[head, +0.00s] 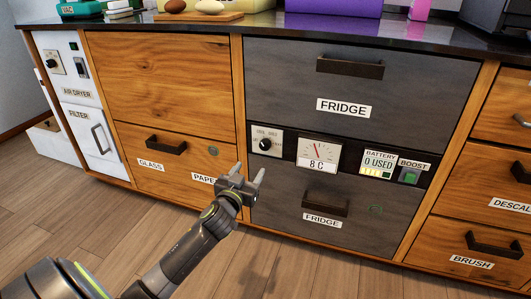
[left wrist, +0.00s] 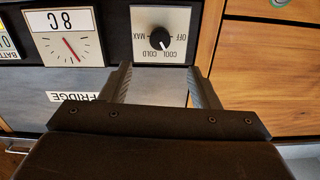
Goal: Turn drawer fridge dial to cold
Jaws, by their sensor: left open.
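The fridge dial is a black round knob (head: 265,144) on a pale square plate, left of the temperature gauge in the head view. In the left wrist view the knob (left wrist: 160,38) appears upside down, with OFF, COOL, COLD and MAX around it. Its white mark points toward the lower right, at about COOL. My left gripper (head: 250,172) is open and empty, just below and left of the dial. In the left wrist view the fingers (left wrist: 159,72) are spread on either side below the knob, apart from it. My right gripper is not in view.
The gauge (head: 318,152) reads 8 C. A battery display (head: 378,162) and a green boost switch (head: 410,175) sit farther right. Fridge drawer handles (head: 349,67) stick out above and below (head: 325,205) the panel. Wooden drawers (head: 172,160) flank the fridge; the floor in front is clear.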

